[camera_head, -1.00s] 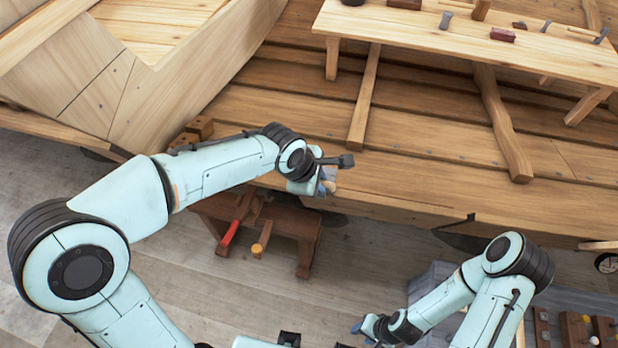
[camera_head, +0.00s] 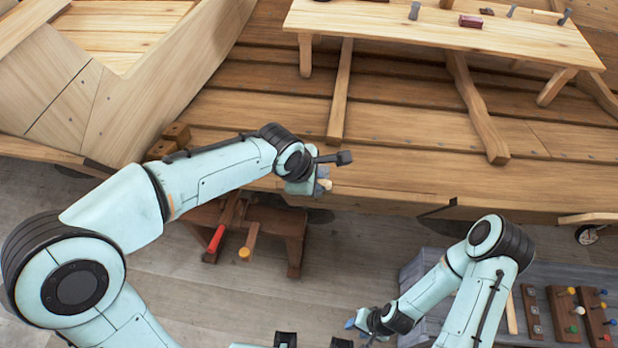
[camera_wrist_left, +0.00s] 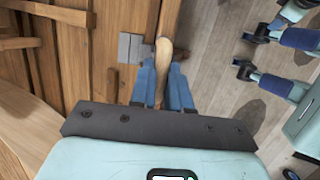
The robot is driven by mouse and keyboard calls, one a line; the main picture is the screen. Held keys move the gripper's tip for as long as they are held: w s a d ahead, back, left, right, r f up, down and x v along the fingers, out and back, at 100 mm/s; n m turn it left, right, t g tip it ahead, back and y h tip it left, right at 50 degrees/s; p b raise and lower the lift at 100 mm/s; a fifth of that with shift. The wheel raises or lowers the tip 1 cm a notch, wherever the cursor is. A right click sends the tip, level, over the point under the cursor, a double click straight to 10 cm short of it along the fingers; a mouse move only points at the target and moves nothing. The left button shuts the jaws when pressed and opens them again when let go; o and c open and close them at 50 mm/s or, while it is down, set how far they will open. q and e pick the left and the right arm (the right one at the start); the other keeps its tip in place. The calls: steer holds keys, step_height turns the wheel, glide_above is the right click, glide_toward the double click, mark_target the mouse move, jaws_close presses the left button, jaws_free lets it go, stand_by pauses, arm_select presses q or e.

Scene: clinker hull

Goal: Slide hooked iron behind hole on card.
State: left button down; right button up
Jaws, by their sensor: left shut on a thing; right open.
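My left gripper (camera_head: 322,184) is at the edge of the planked hull. In the left wrist view (camera_wrist_left: 162,90) its blue fingers are shut on the pale wooden handle of a tool (camera_wrist_left: 163,62). A flat grey metal piece (camera_wrist_left: 133,47) shows just left of the handle's far end, in front of brown planks; I cannot tell if it is the tool's iron or touches the wood. No card with a hole can be made out. My right gripper (camera_head: 352,322) is open and low, beside the grey bench at lower right, with nothing seen in it.
A pale plank bench (camera_head: 440,30) with small tools stands on the hull (camera_head: 400,170). A dark red trestle (camera_head: 296,240) with red- and yellow-ended handles stands below the left arm. Wooden racks with coloured pegs (camera_head: 565,315) lie at lower right. The middle floor is clear.

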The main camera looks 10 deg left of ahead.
arm_select(q)
steer(key=shift+d, duration=2.35)
arm_select(e)
steer(key=shift+s+f, duration=0.25)
steer(key=shift+f, duration=0.15)
arm_select(q)
steer(key=shift+d+b, duration=0.1)
steer(key=shift+b, duration=0.2)
steer(key=d, duration=0.5)
steer(key=shift+d, duration=0.15)
arm_select(e)
steer(key=shift+s+f, duration=0.2)
steer(key=shift+f, duration=0.05)
arm_select(q)
steer(key=shift+d+r, duration=0.1)
steer(key=shift+d, duration=2.65)
arm_select(e)
steer(key=shift+r, duration=0.1)
steer(key=shift+w, duration=0.1)
